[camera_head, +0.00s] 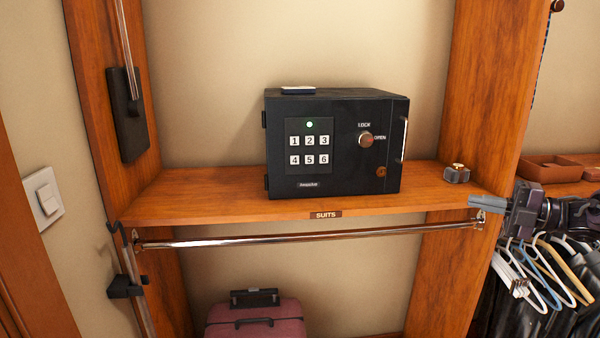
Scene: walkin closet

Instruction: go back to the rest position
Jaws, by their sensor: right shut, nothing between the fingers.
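My right gripper (484,204) comes in from the right edge. It is shut and empty, in front of the right end of the wooden shelf (210,195) in the picture. My left gripper is out of view. A black safe (345,108) stands on the shelf, left of my right gripper and apart from it. Its door looks closed. It has a keypad (309,146) with a lit green light, a round knob (365,139) between the words LOCK and OPEN, and a bar handle on the right.
A metal rail (300,238) runs below the shelf. Hangers with dark clothes (540,270) hang below my right gripper. A small metal object (456,174) sits on the shelf's right end. A pink suitcase (255,318) stands below. A wooden tray (550,169) is at right.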

